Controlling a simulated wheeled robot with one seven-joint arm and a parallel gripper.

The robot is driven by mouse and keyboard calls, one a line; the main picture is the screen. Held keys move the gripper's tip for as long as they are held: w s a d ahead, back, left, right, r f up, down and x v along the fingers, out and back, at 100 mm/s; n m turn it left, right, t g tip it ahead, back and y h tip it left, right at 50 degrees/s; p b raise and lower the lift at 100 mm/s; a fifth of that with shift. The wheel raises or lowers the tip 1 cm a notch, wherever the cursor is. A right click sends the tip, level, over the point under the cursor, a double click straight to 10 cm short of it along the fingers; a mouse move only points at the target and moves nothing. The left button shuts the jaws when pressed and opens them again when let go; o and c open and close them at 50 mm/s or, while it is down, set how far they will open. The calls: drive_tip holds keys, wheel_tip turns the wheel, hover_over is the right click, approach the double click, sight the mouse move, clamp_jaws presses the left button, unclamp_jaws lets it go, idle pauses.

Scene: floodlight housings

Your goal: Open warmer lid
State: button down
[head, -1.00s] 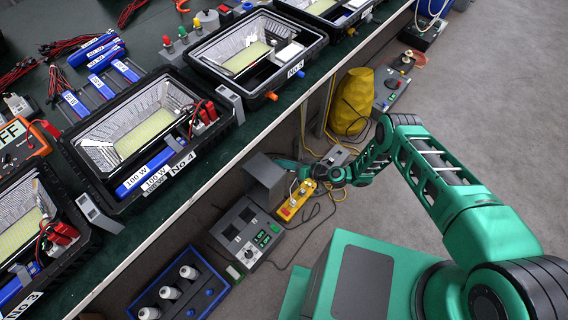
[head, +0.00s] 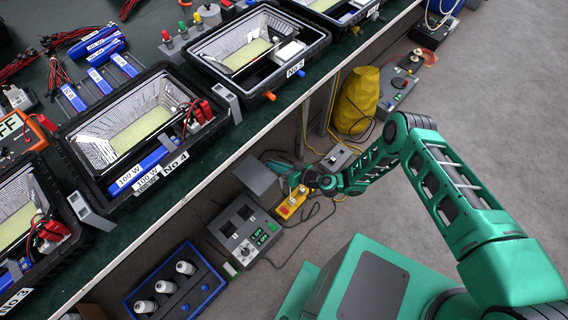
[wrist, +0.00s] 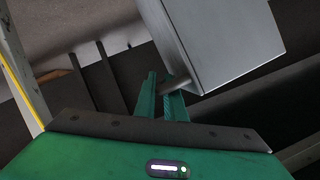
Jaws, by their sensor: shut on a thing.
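A grey box-like piece (head: 252,178), seemingly the warmer lid, stands tilted under the table's front edge in the head view. It fills the upper right of the wrist view as a pale grey panel (wrist: 215,40). A short grey handle bar (wrist: 176,86) sticks out from its lower left corner. My gripper (wrist: 163,96) has its two green fingers on either side of this bar and is shut on it. In the head view my gripper (head: 278,166) is at the lid's upper right side and small.
A blue tray (head: 176,286) with white bottles lies lower left. The green table (head: 215,163) overhangs nearby.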

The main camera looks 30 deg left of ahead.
drive_tip(key=shift+w, duration=0.1)
drive_tip(key=c, duration=2.1)
unclamp_jaws()
drive_tip(key=v, duration=1)
drive_tip(key=shift+d+r, duration=0.1)
drive_tip(key=shift+d, duration=0.3)
